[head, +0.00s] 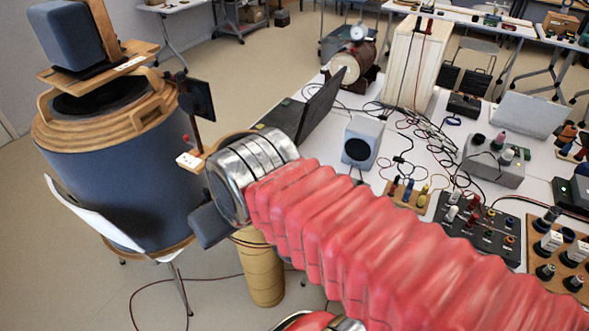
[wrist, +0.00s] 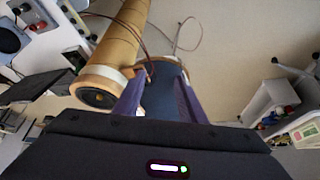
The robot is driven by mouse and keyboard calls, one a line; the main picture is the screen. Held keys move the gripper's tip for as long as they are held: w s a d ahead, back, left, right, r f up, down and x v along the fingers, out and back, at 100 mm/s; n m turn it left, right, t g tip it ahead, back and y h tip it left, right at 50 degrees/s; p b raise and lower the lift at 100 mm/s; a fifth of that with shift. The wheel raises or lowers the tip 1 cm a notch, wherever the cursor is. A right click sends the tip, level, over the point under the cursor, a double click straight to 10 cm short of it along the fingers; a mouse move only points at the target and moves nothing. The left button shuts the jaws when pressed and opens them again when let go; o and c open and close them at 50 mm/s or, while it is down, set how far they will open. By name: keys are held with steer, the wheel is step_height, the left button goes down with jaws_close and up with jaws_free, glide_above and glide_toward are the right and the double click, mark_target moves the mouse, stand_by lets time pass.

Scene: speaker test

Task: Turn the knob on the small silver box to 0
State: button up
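A small silver-grey box (head: 490,162) stands on the white table at the right in the head view. The wrist view does not clearly show the silver box.
A large blue drum (head: 115,170) with wooden rings stands at the left. A yellow-brown cylinder (head: 260,268) stands below my arm. A dark laptop (head: 306,108), a small speaker (head: 363,142), cables and a black panel with knobs (head: 480,226) crowd the table.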

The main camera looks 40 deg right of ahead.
steer(key=w+d+f+n, duration=0.4)
steer(key=w+d+n, duration=0.2)
steer(key=d+n, duration=0.5)
steer(key=w+d+f+n, duration=0.5)
steer(key=w+d+n, duration=0.2)
steer(key=d+n, duration=0.4)
steer(key=w+d+f+n+g, duration=0.1)
steer(key=w+d+f+n, duration=0.4)
steer(key=d+n, duration=0.7)
steer(key=shift+w+d+f+h, duration=0.15)
steer(key=shift+w+d+h, duration=0.25)
steer(key=shift+w+d, duration=0.65)
steer(key=shift+s+d+f, duration=0.1)
steer(key=shift+s+d, duration=0.05)
steer(key=shift+s, duration=0.05)
steer(key=x, duration=1.3)
steer(key=shift+f, duration=0.35)
steer(key=shift+c, duration=0.2)
jaws_close()
